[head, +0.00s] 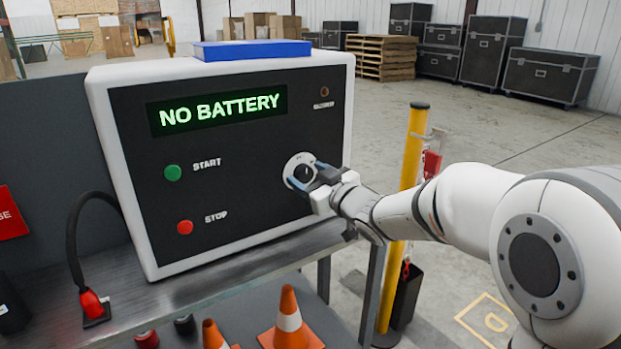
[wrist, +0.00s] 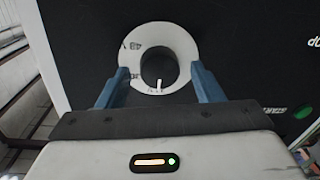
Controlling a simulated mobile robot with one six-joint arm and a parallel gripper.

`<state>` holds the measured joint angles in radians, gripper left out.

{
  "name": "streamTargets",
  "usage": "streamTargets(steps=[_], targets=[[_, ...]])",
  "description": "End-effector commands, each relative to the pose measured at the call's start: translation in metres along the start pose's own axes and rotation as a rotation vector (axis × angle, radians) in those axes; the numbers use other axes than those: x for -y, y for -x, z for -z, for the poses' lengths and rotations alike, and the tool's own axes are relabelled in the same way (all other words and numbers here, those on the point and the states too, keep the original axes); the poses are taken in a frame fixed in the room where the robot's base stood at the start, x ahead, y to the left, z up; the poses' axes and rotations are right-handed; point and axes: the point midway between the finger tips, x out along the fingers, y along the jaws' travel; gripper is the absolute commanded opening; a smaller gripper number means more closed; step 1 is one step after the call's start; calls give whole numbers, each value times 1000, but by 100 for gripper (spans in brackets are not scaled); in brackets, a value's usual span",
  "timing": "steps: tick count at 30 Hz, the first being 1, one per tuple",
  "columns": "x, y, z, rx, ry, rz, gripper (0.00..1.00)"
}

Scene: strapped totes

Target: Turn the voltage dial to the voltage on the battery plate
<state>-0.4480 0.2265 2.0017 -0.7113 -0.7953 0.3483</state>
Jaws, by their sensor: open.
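The voltage dial is a black knob (head: 303,174) on a white round plate at the right of the charger's black front panel. In the wrist view the knob (wrist: 158,68) sits in the middle of the white ring, with a white pointer mark toward the bottom of the picture. The charger's display (head: 218,108) reads NO BATTERY. No battery plate is recognisable.
The panel also has a green START button (head: 173,173) and a red STOP button (head: 185,227). A blue flat object (head: 254,50) lies on top of the charger. A yellow post (head: 404,200) stands close behind my arm. Orange cones (head: 290,322) stand below the bench.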

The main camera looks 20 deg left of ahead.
Motion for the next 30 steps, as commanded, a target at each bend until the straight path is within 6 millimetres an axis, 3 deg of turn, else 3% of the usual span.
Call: streamTargets(steps=[2,18,30], targets=[[0,0,0,0,0,0,60],[-1,1,0,1,1,-2,17],[-1,0,2,-4,-72,-2,16]])
